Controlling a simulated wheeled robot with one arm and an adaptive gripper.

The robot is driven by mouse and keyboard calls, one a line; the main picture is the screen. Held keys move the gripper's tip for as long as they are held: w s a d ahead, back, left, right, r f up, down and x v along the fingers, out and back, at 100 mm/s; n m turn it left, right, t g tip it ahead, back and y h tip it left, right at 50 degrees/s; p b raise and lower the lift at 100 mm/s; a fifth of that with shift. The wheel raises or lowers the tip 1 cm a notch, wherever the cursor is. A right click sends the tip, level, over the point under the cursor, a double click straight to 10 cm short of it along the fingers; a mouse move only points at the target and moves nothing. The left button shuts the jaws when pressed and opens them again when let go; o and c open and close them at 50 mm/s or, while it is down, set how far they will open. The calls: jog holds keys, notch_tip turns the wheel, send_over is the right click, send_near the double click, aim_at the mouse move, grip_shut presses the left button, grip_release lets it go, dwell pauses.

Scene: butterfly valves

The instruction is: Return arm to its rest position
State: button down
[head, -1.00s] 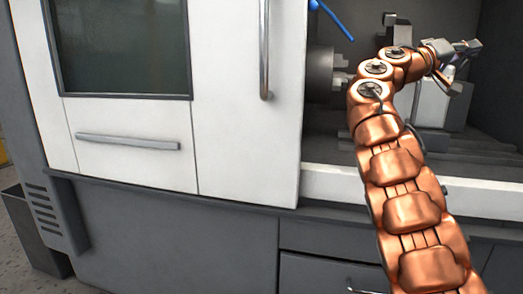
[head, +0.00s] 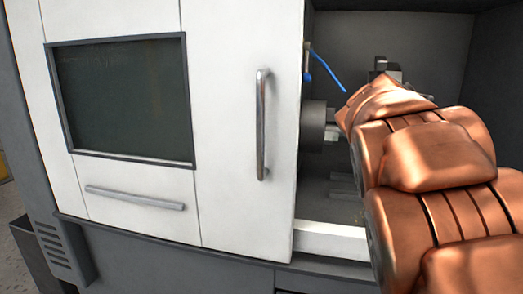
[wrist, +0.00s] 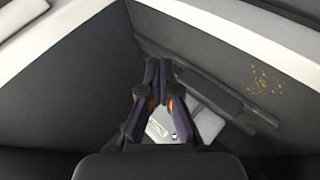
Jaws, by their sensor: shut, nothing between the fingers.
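My gripper (wrist: 158,68) shows in the wrist view with its dark fingertips close together and nothing between them. In the head view my copper-coloured arm reaches from the lower right toward the machine's open bay, and the gripper is hidden there. The white machine (head: 230,130) fills most of the head view. In the wrist view the gripper is over a dark grey interior with a pale ledge (wrist: 220,35) at the upper right.
The machine's upright metal handle (head: 262,125) and horizontal handle (head: 133,197) are left of my arm. A blue nozzle (head: 330,72) hangs at the bay's opening, by a grey cylindrical chuck (head: 313,125). Yellow specks (wrist: 263,80) lie on the grey surface.

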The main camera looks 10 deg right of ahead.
jog(key=s+a+f+n+y+p, duration=0.1)
jog(key=s+a+f+y+p, duration=0.1)
jog(key=s+a, duration=0.6)
jog(key=s+a+f+n+g+y+p, duration=0.1)
jog(key=s+a+f+y+p, duration=0.2)
jog(key=s+a+p, duration=0.4)
jog(key=s+a+f+n+g+y+p, duration=0.1)
jog(key=s+a+y+p, duration=0.4)
jog(key=a, duration=0.9)
jog(key=s+f+n, duration=0.1)
jog(key=s+f, duration=0.1)
jog(key=s, duration=0.1)
jog(key=shift+s+f, duration=0.2)
jog(key=shift+s, duration=0.1)
